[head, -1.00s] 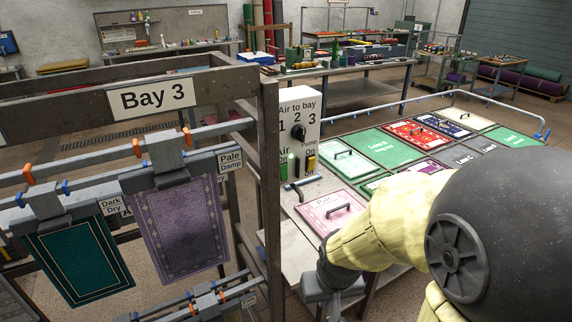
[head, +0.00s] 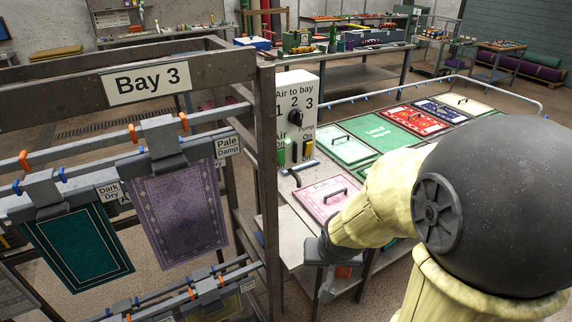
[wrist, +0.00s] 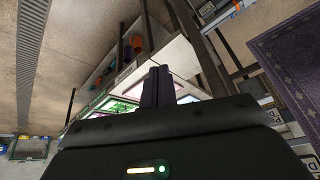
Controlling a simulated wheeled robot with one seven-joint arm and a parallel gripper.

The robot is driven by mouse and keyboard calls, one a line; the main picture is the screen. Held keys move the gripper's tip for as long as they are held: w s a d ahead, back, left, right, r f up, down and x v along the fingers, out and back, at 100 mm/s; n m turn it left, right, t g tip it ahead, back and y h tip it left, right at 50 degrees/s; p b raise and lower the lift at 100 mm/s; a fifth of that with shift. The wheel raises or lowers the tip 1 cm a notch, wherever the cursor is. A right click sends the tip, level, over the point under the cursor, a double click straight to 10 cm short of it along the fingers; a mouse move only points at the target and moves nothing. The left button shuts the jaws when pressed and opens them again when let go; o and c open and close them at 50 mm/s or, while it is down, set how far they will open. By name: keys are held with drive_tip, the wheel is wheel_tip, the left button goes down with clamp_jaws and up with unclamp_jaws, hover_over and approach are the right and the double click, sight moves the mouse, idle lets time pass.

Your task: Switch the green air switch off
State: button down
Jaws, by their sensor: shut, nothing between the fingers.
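The white control box (head: 297,96) stands at the near left end of the lane table, beside the rack post. It carries a black dial, the green air switch (head: 288,154) at its lower left and a yellow pump switch (head: 308,147) at its lower right. The word "On" shows by each switch; the green switch's exact tilt is too small to tell. My gripper (head: 326,291) hangs below and right of the box, apart from it, by the table's near edge. In the wrist view my gripper (wrist: 157,72) shows its dark fingers together, empty.
The Bay 3 rack (head: 192,74) fills the left, with a teal rug (head: 78,248) and a purple rug (head: 178,212) hanging. The lane table holds framed panels with handles, including a pink panel (head: 325,197) close to my forearm. A rack post (head: 267,180) stands just left of the box.

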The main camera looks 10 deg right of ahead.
sight(282, 162)
drive_tip(key=w+r+m+t+y, duration=0.5)
drive_tip(key=w+r+m+t, duration=0.5)
drive_tip(key=w, duration=0.3)
drive_tip(key=shift+w+d+r+m+y, duration=0.25)
drive_tip(key=shift+r+m+y, duration=0.15)
drive_tip(key=shift+m, duration=0.5)
drive_tip(key=shift+w, duration=0.1)
drive_tip(key=p+x, duration=0.3)
drive_tip(key=x, duration=1)
drive_tip(key=shift+w+a, duration=0.1)
drive_tip(key=shift+w, duration=0.3)
drive_tip(key=shift+f+t, duration=0.1)
drive_tip(key=shift+t, duration=0.2)
